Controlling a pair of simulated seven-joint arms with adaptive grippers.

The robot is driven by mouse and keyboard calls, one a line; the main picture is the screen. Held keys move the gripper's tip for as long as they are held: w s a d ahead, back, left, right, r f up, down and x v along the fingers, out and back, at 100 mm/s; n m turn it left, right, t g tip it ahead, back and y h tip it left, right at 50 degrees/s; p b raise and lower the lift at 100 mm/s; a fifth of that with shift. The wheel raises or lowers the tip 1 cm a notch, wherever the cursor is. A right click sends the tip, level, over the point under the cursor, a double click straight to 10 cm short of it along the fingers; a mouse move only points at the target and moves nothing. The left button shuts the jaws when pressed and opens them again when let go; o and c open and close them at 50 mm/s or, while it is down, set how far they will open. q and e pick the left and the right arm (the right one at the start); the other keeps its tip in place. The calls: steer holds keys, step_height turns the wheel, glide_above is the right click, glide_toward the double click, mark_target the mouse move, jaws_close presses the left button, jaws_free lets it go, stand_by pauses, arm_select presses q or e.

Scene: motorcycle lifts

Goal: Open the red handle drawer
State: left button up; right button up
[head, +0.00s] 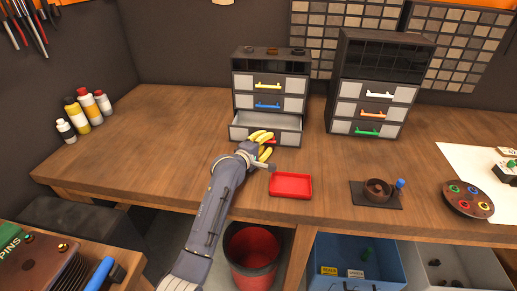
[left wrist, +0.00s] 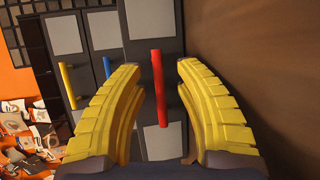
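The left drawer cabinet (head: 272,65) stands at the back of the bench. Its bottom drawer (head: 290,138) is partly out, with its pale inside showing. The drawer's red handle (head: 271,141) is mostly hidden by my left gripper (head: 265,145) in the head view. In the left wrist view the red handle (left wrist: 158,88) stands upright between the yellow fingers of my left gripper (left wrist: 157,72). The fingers are spread, with a gap on each side of the handle. My right gripper is in neither view.
Yellow (head: 267,86) and blue (head: 267,105) handles sit on the shut drawers above. A second cabinet (head: 378,80) stands to the right. A red tray (head: 290,186) lies in front of the open drawer, close to my left gripper. Bottles (head: 76,114) stand far left; bench between is clear.

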arm_select(q)
steer(key=v, duration=1.1)
steer(key=shift+s+r, duration=0.1)
steer(key=shift+s, duration=0.05)
